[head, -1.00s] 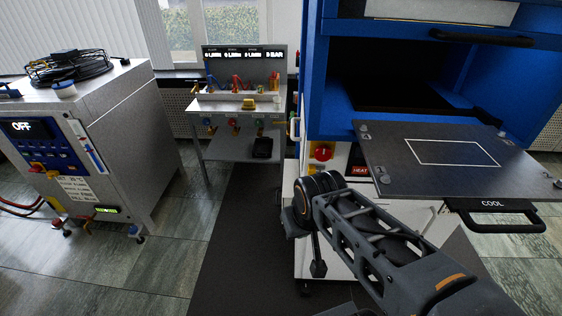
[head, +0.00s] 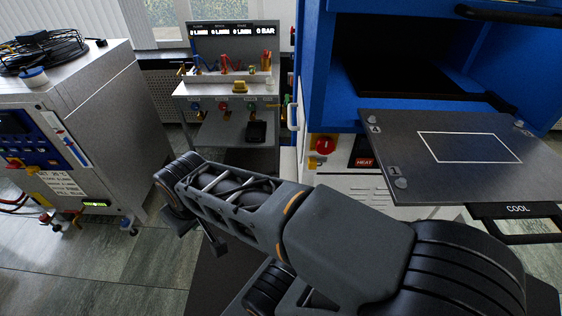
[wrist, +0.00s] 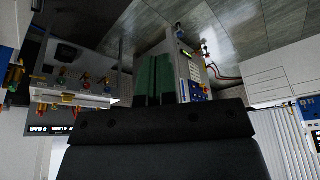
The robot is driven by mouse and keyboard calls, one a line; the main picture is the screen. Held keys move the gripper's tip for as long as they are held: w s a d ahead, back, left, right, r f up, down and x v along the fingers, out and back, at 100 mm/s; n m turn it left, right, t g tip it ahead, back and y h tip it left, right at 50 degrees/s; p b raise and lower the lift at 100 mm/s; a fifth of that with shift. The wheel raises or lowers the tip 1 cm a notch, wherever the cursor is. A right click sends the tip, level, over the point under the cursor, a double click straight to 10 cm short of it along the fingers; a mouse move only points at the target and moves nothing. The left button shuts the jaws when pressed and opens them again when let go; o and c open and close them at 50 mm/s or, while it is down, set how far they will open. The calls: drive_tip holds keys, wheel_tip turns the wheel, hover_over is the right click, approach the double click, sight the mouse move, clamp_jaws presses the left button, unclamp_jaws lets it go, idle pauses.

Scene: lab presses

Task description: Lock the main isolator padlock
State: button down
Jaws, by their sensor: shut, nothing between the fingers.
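No padlock can be made out in either view. A red rotary switch on a yellow plate (head: 323,146) sits on the blue and white press, beside the HEAT label. Another red and yellow switch (head: 14,163) is on the front of the grey cabinet at left. I cannot tell which is the main isolator. My gripper shows in the wrist view as two dark green fingers (wrist: 155,78) close together, shut and empty. In the head view my arm reaches left across the front, its end low between the cabinet and the press. The gripper is apart from both switches.
A bench (head: 225,88) with gauges and coloured valves stands at the back. The press's grey plate (head: 470,180) juts out at right, above the COOL handle (head: 517,209). The grey cabinet (head: 100,110) bounds the left. Floor is free between cabinet and bench.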

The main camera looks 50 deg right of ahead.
drive_tip(key=shift+d, duration=0.1)
drive_tip(key=w+d+f+n+g+h+p, duration=0.1)
drive_tip(key=d+f+n+g+h, duration=0.1)
drive_tip(key=d+g, duration=0.4)
drive_tip(key=w+d+f+n+g+h, duration=0.2)
drive_tip(key=d+g+h, duration=0.3)
drive_tip(key=d, duration=0.6)
drive_tip(key=w+d+f+n+g+h+p, duration=0.1)
drive_tip(key=w+d+f+n+g+h, duration=0.1)
drive_tip(key=d+g, duration=0.5)
drive_tip(key=shift+d+f+n+h+p, duration=0.35)
drive_tip(key=shift+d+n+h, duration=0.15)
drive_tip(key=shift+d+h, duration=0.3)
drive_tip(key=shift+s, duration=0.1)
drive_tip(key=p+x, duration=0.3)
drive_tip(key=x, duration=1)
drive_tip(key=shift+s, duration=0.35)
drive_tip(key=shift+d+r, duration=0.1)
drive_tip(key=shift+d, duration=0.1)
